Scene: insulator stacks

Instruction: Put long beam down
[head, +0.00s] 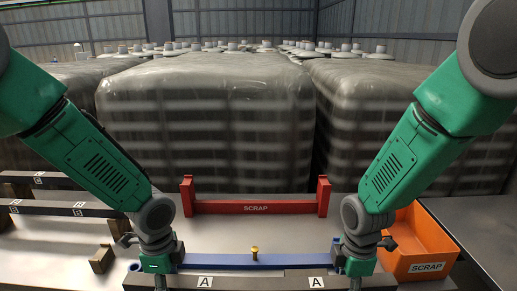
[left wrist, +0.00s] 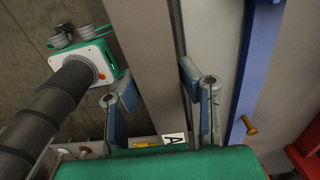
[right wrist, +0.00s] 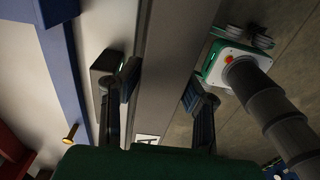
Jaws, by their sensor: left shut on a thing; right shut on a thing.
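The long beam (head: 255,281), a dark grey bar with two white A labels, lies crosswise at the front of the head view. My left gripper (head: 160,278) is shut on its left part and my right gripper (head: 356,278) on its right part. In the left wrist view the beam (left wrist: 152,60) passes between the fingers of my left gripper (left wrist: 160,95). In the right wrist view the beam (right wrist: 180,50) passes between the fingers of my right gripper (right wrist: 160,88). The beam looks level. Whether it touches anything beneath is hidden.
A blue bar (head: 215,261) with a brass knob (head: 255,252) lies just behind the beam. A red SCRAP frame (head: 257,207) stands farther back. An orange SCRAP bin (head: 425,235) is at right. Other labelled beams (head: 65,208) lie at left near a wooden block (head: 102,259). Wrapped stacks (head: 210,110) fill the background.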

